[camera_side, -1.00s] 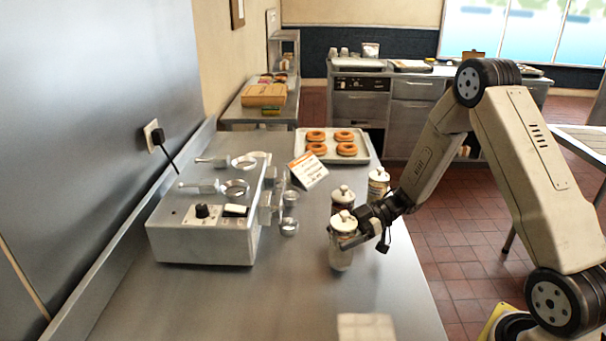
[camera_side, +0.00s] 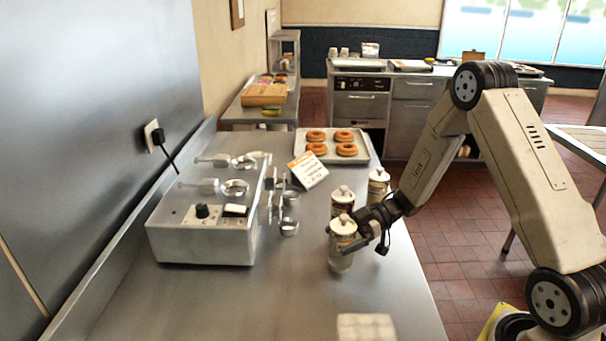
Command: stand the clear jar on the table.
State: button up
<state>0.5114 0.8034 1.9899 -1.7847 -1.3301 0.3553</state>
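The clear jar (camera_side: 340,262) with a white knobbed lid is near the right edge of the steel table (camera_side: 290,305). It looks roughly upright. My gripper (camera_side: 349,239) reaches in from the right, with its fingers closed around the upper part of the jar just below the lid. The fingers hide part of the jar. I cannot tell whether its base touches the table or hangs just above it.
Two similar white-lidded jars stand just behind, one at the left (camera_side: 342,203) and one at the right (camera_side: 378,183). A steel machine (camera_side: 205,238) with ring holders is to the left. A sign (camera_side: 308,170) and a donut tray (camera_side: 364,156) are farther back. A pale block (camera_side: 365,327) lies in front.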

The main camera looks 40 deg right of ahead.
jog(key=v, duration=0.8)
dwell(0.4)
jog(key=shift+w, duration=0.1)
